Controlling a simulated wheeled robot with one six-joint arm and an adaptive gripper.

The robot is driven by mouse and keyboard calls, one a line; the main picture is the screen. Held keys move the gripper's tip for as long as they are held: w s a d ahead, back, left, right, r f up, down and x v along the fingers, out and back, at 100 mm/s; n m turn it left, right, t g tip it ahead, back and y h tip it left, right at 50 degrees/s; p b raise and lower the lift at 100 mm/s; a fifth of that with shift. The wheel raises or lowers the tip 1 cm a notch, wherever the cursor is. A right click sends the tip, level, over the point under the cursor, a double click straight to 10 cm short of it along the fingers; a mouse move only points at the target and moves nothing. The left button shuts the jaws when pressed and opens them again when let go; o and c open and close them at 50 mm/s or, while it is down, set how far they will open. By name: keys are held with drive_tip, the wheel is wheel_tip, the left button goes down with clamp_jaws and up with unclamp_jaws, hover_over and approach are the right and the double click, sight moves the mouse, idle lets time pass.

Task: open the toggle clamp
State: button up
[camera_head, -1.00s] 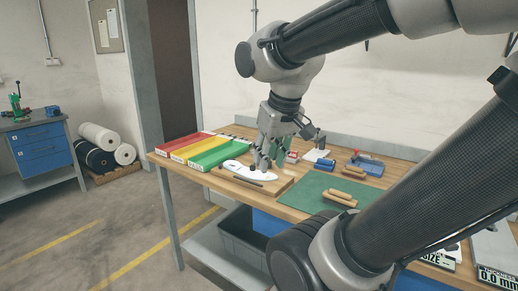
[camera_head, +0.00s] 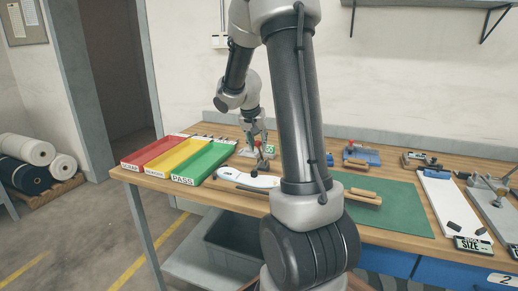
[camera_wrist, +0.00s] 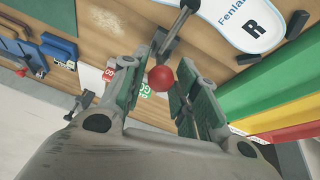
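The toggle clamp shows in the wrist view as a metal arm (camera_wrist: 171,32) with a dark tip and a round red knob (camera_wrist: 161,78). The knob lies between the two fingers of my gripper (camera_wrist: 157,72), which are apart, with a gap to the right finger. Whether either finger touches the knob I cannot tell. The white insole (camera_wrist: 238,18), marked R, lies beside the clamp, and the dark tip is near its edge. In the head view my gripper (camera_head: 256,134) points down at the clamp (camera_head: 262,160) by the insole (camera_head: 248,180); the clamp's details are small there.
Red (camera_head: 153,152), yellow (camera_head: 180,156) and green (camera_head: 206,161) trays stand left of the clamp. A green mat (camera_head: 385,208) and a wooden-handled tool (camera_head: 358,196) lie to the right. A blue fixture (camera_head: 361,156) and a grey plate (camera_head: 498,208) stand further right.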

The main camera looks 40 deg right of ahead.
drive_tip(key=shift+x, duration=1.4)
clamp_jaws()
